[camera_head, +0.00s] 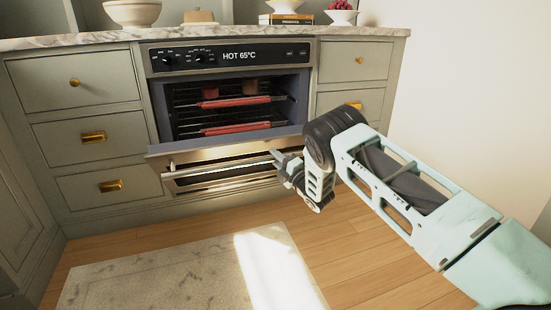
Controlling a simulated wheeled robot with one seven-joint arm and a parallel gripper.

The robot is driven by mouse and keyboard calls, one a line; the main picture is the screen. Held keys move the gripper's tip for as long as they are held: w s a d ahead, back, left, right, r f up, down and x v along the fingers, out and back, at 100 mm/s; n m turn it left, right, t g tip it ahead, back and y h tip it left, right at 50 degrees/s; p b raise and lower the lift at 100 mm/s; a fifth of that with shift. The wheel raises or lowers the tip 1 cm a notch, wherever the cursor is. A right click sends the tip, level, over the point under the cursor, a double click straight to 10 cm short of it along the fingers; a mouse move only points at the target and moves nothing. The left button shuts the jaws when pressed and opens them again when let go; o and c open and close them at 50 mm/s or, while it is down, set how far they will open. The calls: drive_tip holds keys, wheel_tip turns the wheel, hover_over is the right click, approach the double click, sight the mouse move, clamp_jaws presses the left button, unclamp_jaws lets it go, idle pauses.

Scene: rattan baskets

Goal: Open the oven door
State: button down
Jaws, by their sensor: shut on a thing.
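The oven (225,56) is built into the cabinets, with dark knobs and a display reading HOT 65°C. Its door (225,150) is tilted down and outward, well away from the frame, and the cavity (185,98) shows. My gripper (279,160) is at the right end of the door's handle bar (222,164) and is shut on it. The fingertips are small and partly hidden by the gripper's own body.
Inside the oven are racks with red-edged items (235,102). Drawers with brass pulls (93,137) flank it. Bowls and books stand on the marble counter (60,42). A pale rug (190,268) lies on the clear wooden floor in front. A plain wall is at right.

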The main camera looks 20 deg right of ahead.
drive_tip(key=c, duration=1.2)
unclamp_jaws()
drive_tip(key=shift+c, duration=0.2)
